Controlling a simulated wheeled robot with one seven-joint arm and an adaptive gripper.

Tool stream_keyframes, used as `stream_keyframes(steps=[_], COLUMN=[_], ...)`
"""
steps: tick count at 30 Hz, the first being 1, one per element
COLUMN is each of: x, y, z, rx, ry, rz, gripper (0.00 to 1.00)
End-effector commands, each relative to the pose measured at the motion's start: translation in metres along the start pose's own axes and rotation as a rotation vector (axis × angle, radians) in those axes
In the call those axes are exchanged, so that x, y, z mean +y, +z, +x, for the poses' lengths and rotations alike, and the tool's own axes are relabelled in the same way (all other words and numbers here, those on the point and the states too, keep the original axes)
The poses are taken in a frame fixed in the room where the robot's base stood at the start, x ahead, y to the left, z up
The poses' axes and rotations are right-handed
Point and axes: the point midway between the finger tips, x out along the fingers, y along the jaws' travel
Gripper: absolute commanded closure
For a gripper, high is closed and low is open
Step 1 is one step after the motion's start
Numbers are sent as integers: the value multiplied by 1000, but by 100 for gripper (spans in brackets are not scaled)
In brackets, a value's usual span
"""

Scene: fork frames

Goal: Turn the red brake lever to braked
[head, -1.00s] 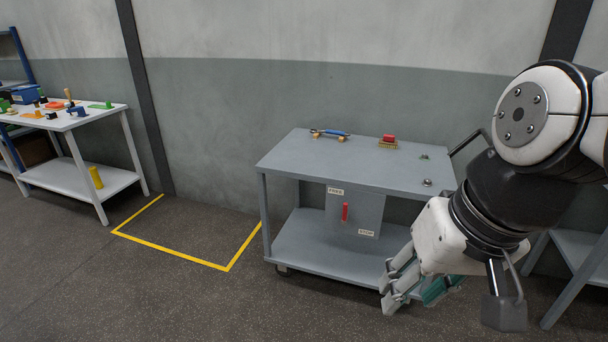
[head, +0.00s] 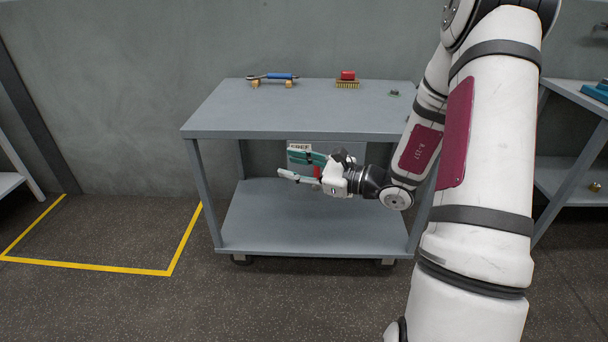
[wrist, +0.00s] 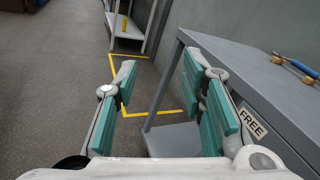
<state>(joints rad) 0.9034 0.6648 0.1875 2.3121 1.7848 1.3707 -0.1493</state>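The red brake lever (head: 317,172) is mostly hidden in the head view; only a bit of red shows behind my gripper. It sits on a grey panel below the top of the grey cart (head: 300,118). A FREE label (head: 300,147) is partly visible there and also shows in the wrist view (wrist: 252,122). My gripper (head: 289,165) is in front of the panel, pointing left, with fingers apart. In the wrist view my gripper (wrist: 160,72) is open with nothing between its teal pads. I cannot tell whether it touches the lever.
On the cart top lie a blue-handled tool (head: 278,76) on small blocks and a red-backed brush (head: 347,80). The cart's lower shelf (head: 300,235) is empty. Yellow floor lines (head: 90,265) mark clear floor at left. Another table (head: 575,90) stands at right.

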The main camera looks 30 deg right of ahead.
Motion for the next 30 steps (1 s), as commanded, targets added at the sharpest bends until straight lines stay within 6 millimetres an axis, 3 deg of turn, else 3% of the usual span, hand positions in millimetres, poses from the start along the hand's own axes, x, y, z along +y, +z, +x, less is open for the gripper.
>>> stream_keyframes(steps=[1,3,6,10,13,17,30], x=[-18,-40,-61,-75,-80,-86,-129], y=[-42,-82,-128,-166,-180,-183,-192], z=[-10,-25,-47,-69,-77,-71,-2], rx=[4,9,18,30,36,36,36], ry=[-107,-242,-397,-528,-574,-585,-581], rz=[69,139,216,276,296,298,296], gripper=[63,63,63,63,63,63,63])
